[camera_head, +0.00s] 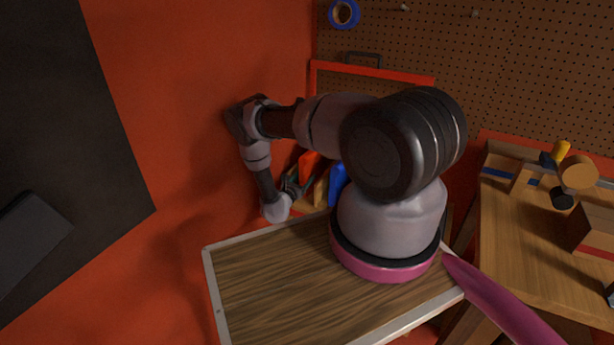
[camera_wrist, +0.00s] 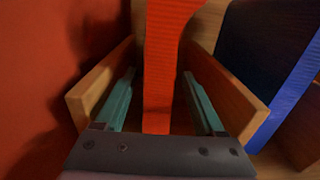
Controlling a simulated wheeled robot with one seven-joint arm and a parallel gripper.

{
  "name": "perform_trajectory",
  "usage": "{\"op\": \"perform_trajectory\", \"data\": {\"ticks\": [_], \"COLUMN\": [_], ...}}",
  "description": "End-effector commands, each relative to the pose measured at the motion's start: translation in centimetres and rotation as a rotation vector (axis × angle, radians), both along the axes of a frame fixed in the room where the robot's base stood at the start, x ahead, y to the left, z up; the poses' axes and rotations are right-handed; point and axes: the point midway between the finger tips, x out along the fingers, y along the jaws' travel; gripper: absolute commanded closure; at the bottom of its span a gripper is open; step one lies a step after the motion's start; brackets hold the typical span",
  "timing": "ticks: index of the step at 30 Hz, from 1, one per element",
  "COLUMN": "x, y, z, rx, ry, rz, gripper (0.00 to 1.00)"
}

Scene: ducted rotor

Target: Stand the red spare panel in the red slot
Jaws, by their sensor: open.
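The red panel (camera_wrist: 162,80) stands upright in the wrist view, between two wooden dividers, the left one (camera_wrist: 98,85) and the right one (camera_wrist: 228,100). My gripper (camera_wrist: 158,75) is open. Its two teal fingers lie on either side of the red panel, with a visible gap to it on each side. In the head view the red panel (camera_head: 308,165) stands in a wooden rack (camera_head: 320,190), with my gripper (camera_head: 291,186) at its near left. The panel's lower end and the slot's colour marking are hidden.
A blue panel (camera_wrist: 268,65) stands just right of the red one; it also shows in the head view (camera_head: 338,184). A red wall (camera_wrist: 40,80) is close on the left. A pegboard (camera_head: 540,70) is behind, and a wooden bench (camera_head: 530,235) with tools stands right.

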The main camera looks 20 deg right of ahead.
Motion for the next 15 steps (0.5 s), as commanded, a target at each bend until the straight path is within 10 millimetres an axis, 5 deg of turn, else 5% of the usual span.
{"op": "perform_trajectory", "data": {"ticks": [9,15], "x": [-4.1,-5.7], "y": [5.6,7.6], "z": [0.0,0.0], "rx": [-0.001,0.0], "ry": [0.002,0.0], "rz": [0.004,0.002], "gripper": [0.29,0.29]}}
